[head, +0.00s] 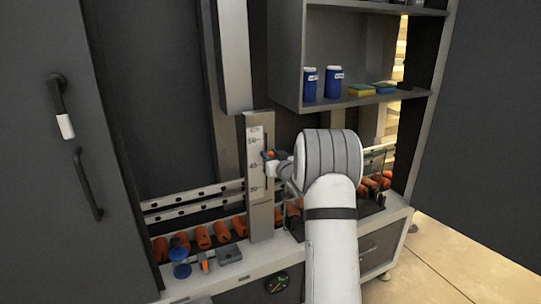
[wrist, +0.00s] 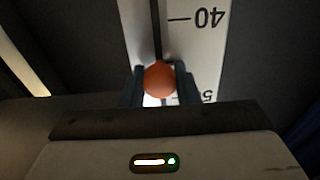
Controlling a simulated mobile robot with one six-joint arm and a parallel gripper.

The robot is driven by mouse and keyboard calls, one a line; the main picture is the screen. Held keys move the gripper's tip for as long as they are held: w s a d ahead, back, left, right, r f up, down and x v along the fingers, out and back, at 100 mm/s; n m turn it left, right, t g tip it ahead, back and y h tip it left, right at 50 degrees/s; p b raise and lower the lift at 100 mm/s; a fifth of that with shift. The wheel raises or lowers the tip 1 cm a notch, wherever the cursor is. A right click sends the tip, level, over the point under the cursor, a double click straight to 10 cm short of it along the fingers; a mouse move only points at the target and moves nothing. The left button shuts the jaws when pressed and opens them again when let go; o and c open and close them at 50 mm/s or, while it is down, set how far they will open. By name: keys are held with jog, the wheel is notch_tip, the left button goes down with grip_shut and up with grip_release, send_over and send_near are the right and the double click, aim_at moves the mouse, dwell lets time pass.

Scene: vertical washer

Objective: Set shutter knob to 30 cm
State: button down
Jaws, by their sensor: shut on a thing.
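The shutter knob is a round orange knob (wrist: 159,77) on a dark vertical slot in a pale scale plate (wrist: 205,45). In the wrist view the scale is upside down, with the 40 mark beyond the knob and part of a 5 beside my gripper. My gripper (wrist: 160,88) is shut on the knob, one finger on each side. In the head view the knob (head: 270,153) sits on the upright scale column (head: 260,215), between the 40 and 50 marks, with 30 lower down. My wrist partly covers that area.
A row of orange rollers (head: 202,238) lies behind the column's foot. A shelf (head: 350,99) at upper right holds two blue containers (head: 310,84) and sponges. Dark door panels (head: 50,190) stand at left and right.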

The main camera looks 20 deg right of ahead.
aim_at(267, 186)
notch_tip(267, 186, down, 15)
jog(key=b, duration=1.1)
jog(key=shift+f, duration=0.15)
jog(key=c, duration=1.5)
grip_release()
jog(key=shift+s, duration=0.1)
jog(key=o, duration=0.4)
jog(key=s, duration=0.7)
jog(key=shift+s, duration=0.35)
jog(key=shift+d, duration=0.1)
